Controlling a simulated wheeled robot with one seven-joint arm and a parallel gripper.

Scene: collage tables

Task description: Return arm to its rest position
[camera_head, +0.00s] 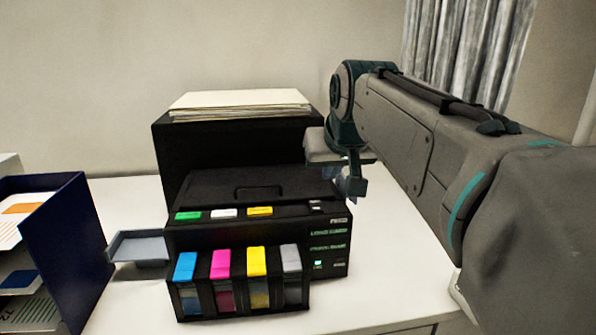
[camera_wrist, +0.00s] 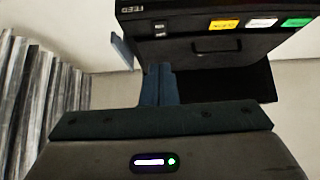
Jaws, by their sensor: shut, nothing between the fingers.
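My arm reaches in from the right in the head view, with its elbow raised above the right side of the printer. My gripper (camera_head: 356,188) hangs beside the right rear of the black printer (camera_head: 253,190), pointing down, and holds nothing. Its fingers (camera_wrist: 158,72) are together in the wrist view. The printer also shows upside down at the top of the wrist view (camera_wrist: 215,48). I cannot tell whether the gripper touches the printer.
A black box (camera_head: 172,150) with a stack of paper (camera_head: 240,103) on it stands behind the printer. A grey tray (camera_head: 140,248) juts out at the printer's left. A dark blue holder (camera_head: 75,250) stands further left. The white table (camera_head: 375,290) is clear front right. A grey curtain (camera_head: 465,50) hangs behind.

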